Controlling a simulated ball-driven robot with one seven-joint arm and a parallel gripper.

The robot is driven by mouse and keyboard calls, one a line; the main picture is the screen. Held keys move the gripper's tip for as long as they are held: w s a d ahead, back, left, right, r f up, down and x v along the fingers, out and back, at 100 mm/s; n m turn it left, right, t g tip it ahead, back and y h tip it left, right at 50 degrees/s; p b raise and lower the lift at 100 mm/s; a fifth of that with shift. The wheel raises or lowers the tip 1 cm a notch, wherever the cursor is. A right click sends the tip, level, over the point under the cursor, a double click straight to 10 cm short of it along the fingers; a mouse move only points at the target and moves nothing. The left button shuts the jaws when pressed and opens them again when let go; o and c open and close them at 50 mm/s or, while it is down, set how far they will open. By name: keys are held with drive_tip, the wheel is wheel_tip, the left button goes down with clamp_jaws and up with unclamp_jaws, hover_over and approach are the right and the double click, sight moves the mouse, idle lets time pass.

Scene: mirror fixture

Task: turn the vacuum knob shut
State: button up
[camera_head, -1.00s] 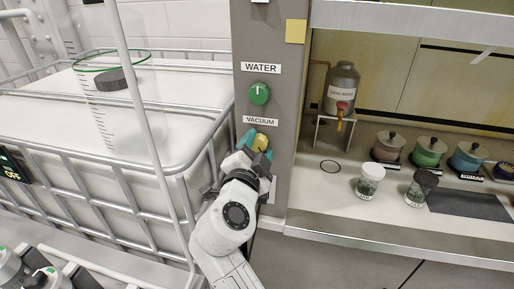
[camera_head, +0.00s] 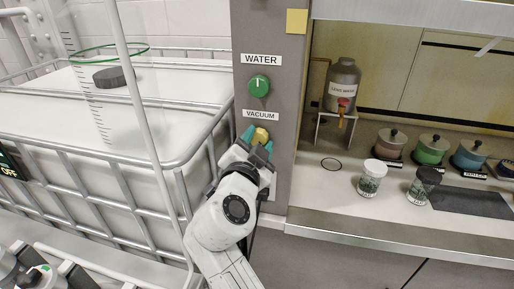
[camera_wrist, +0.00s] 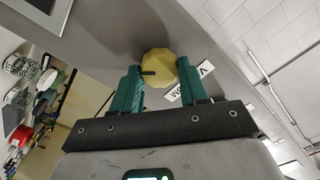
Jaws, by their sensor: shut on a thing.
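The yellow vacuum knob (camera_head: 261,135) is on the grey post, under the VACUUM label (camera_head: 261,115). My gripper (camera_head: 258,140) is at the knob with its teal fingers on either side. In the wrist view the knob (camera_wrist: 159,63) shows its many-sided yellow face with a dark pointer mark toward the picture's left. My gripper (camera_wrist: 159,72) is shut on the knob there, one finger at each side. The label (camera_wrist: 190,86) is partly hidden behind the right finger.
A green knob (camera_head: 259,86) sits above, under the WATER label (camera_head: 261,59). A caged white tank (camera_head: 150,150) stands close on the left. On the right, a bench holds a bottle (camera_head: 342,88), lidded pots (camera_head: 430,152) and two jars (camera_head: 371,180).

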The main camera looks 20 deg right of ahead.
drive_tip(key=n+b, duration=0.2)
drive_tip(key=n, duration=0.8)
drive_tip(key=shift+a, duration=0.1)
drive_tip(key=n, duration=0.3)
drive_tip(key=shift+w+n+p, duration=0.1)
drive_tip(key=shift+n+p, duration=0.2)
drive_tip(key=shift+p, duration=0.1)
drive_tip(key=n+p, duration=0.1)
drive_tip(key=n, duration=0.2)
drive_tip(key=shift+n+p, duration=0.3)
drive_tip(key=n+p, duration=0.2)
drive_tip(key=n, duration=0.1)
drive_tip(key=shift+a+n, duration=0.1)
drive_tip(key=shift+n, duration=0.2)
drive_tip(key=n+p, duration=0.3)
drive_tip(key=n, duration=0.2)
drive_tip(key=shift+f+n+p, duration=0.2)
drive_tip(key=shift+n+p, duration=0.65)
drive_tip(key=shift+n, duration=0.25)
